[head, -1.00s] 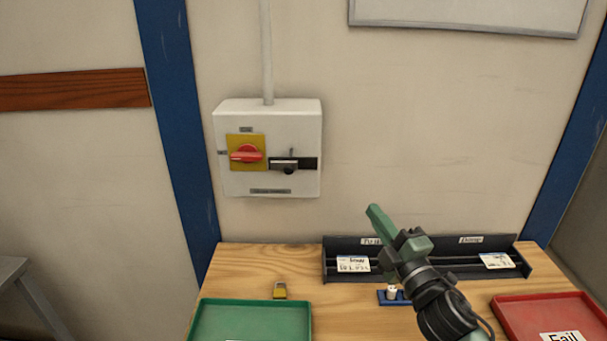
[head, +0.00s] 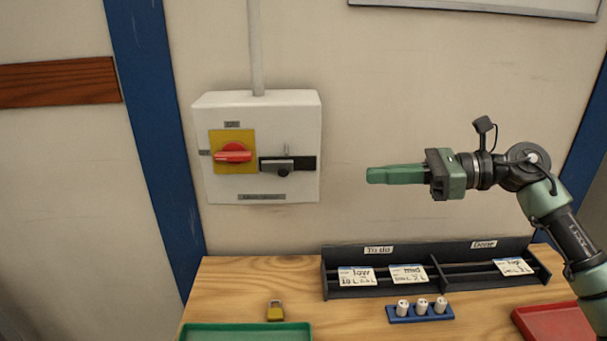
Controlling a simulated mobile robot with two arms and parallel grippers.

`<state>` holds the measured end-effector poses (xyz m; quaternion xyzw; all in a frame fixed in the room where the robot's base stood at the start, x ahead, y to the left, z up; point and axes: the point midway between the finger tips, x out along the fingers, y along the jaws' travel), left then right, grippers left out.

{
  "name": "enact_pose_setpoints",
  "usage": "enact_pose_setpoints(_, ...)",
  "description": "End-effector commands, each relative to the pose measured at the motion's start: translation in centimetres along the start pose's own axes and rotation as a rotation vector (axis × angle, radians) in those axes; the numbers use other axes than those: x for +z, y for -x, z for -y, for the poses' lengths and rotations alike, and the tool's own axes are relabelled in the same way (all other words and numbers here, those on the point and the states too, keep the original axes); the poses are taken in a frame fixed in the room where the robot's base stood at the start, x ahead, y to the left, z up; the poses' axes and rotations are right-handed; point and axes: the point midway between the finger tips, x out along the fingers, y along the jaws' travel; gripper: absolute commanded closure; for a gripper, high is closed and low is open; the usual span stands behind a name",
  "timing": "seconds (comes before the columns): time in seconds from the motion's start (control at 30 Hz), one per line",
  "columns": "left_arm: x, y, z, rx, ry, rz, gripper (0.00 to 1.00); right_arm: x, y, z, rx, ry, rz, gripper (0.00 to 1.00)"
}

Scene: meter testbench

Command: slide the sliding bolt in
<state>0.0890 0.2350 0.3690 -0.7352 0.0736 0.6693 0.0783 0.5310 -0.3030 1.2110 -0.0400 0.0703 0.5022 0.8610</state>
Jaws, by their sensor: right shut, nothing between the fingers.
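The sliding bolt (head: 276,164) is a grey bar with a dark knob on a black plate. It sits on the front of a white switch box (head: 262,105) on the wall, right of a red rotary handle (head: 233,153) on a yellow plate. My right gripper (head: 370,175) is shut and empty, pointing left at about the bolt's height. It is apart from the box, to its right. My left gripper is not in view.
Below is a wooden table (head: 240,275) with a brass padlock (head: 275,311), a green tray (head: 246,331), a red tray (head: 556,322), a black card rack (head: 335,292) and a blue holder (head: 393,317) with white pieces. The wall between box and gripper is clear.

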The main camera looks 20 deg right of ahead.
Motion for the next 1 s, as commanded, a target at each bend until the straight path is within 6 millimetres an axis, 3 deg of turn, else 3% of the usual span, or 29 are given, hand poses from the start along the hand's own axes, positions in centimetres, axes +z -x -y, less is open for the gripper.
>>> enact_pose_setpoints(0.47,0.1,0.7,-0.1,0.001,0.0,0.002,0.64,0.2,-0.9,-0.1,0.004,0.001,-0.003,1.0)
enact_pose_setpoints(1.0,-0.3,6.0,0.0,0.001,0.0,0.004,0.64,1.0,-11.3,-0.1,0.004,0.001,0.001,1.0)
